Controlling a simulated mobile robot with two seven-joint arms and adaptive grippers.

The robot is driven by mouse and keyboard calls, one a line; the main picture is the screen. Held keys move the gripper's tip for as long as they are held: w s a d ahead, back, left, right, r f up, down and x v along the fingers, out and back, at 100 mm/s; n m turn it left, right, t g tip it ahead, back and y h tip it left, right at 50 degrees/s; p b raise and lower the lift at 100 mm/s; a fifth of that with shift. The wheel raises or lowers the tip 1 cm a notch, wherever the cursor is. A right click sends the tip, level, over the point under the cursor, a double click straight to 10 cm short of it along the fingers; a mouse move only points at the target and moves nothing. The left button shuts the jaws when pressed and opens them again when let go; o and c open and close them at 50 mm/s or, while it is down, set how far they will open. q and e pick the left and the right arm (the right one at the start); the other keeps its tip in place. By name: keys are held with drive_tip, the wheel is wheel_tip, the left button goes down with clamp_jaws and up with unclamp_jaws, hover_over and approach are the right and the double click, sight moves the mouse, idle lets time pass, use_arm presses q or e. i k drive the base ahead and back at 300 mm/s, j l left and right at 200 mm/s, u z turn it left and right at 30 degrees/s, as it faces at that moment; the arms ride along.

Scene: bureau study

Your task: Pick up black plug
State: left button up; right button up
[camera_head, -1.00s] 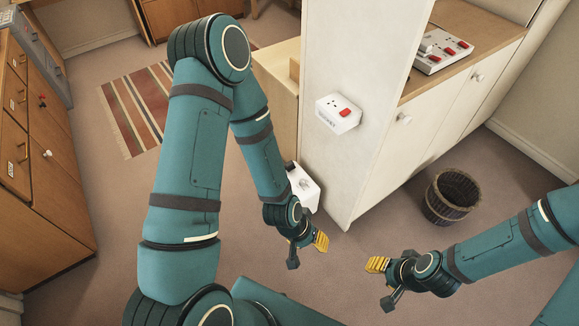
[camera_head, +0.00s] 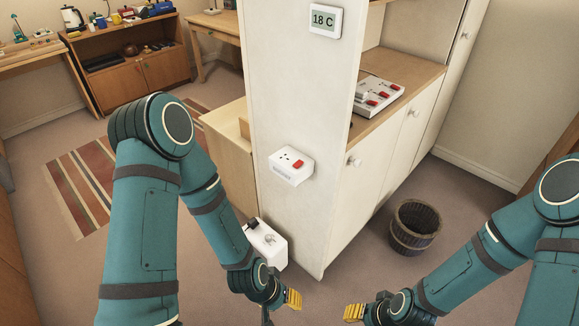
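A small black object (camera_head: 252,224), which looks like the black plug, sits at the upper left edge of a white box (camera_head: 270,246) low on the side of the white cabinet. Its prongs are not visible. My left gripper (camera_head: 292,299), with yellow finger pads, is below and right of that box in the picture, apart from the black object. My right gripper (camera_head: 354,312) is at the bottom, its yellow pads pointing left towards the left gripper. I see nothing held in either, but the finger gaps cannot be made out.
A white socket (camera_head: 291,166) with a red switch is on the cabinet's end panel (camera_head: 290,100), below a thermostat (camera_head: 323,20). A striped rug (camera_head: 80,180) lies left on open floor.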

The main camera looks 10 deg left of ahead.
sight(252, 223)
drive_tip(key=z, duration=0.45)
drive_tip(key=i+j+z, duration=0.1)
drive_tip(key=j+z, duration=0.6)
drive_tip(key=j, duration=0.2)
drive_tip(key=j+z, duration=0.25)
drive_tip(key=j, duration=2)
drive_tip(key=z, duration=0.05)
